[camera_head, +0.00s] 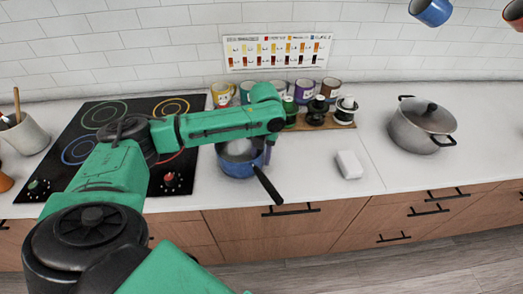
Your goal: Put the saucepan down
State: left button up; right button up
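The blue saucepan (238,166) is at the front middle of the white counter, just right of the cooktop. It looks upright, with its black handle (267,187) pointing toward me past the counter's front edge. I cannot tell whether its base touches the counter. My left arm comes in from the left, and its wrist is above the saucepan's right side. My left gripper (268,150) points down at the pan's right rim near the handle. Its fingers are small and mostly hidden, so I cannot tell whether they are closed on the pan. My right gripper is out of view.
A black cooktop (83,117) lies to the left. Several mugs (222,92) and a wooden rack of jars (318,120) stand behind. A white block (349,164) lies to the right, and a lidded grey pot (421,126) stands farther right. Counter between block and pot is clear.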

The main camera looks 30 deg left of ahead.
pick_arm(q)
notch_tip(320, 180, up, 12)
jog(key=b, duration=0.2)
jog(key=shift+d, duration=0.3)
jog(key=shift+w+f, duration=0.1)
